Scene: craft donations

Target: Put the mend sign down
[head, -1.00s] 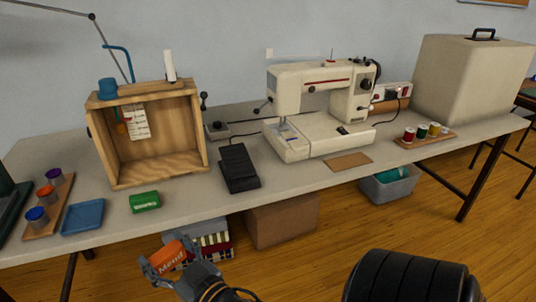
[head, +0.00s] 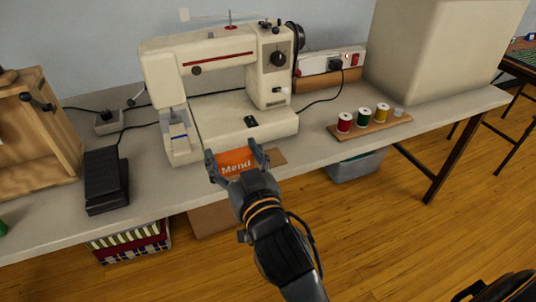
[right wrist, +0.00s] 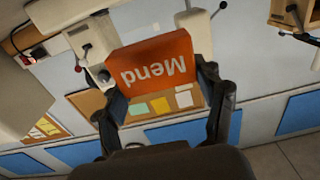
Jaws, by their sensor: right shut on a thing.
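The mend sign (head: 236,162) is a small orange block with the white word "Mend". My right gripper (head: 238,160) is shut on it, with one finger on each side. In the head view the sign shows in front of the sewing machine (head: 250,115), over the table's front part; I cannot tell whether it touches anything. The sign also shows in the right wrist view (right wrist: 155,65), upside down between the two fingers. A flat brown card (head: 271,160) lies on the table, partly hidden behind the sign and gripper. My left gripper is not in view.
A spool rack (head: 371,125) with several spools stands to the right on the table (head: 318,151). A black foot pedal (head: 104,180) and a wooden box (head: 35,140) are at the left. A large beige case (head: 440,45) stands at the back right.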

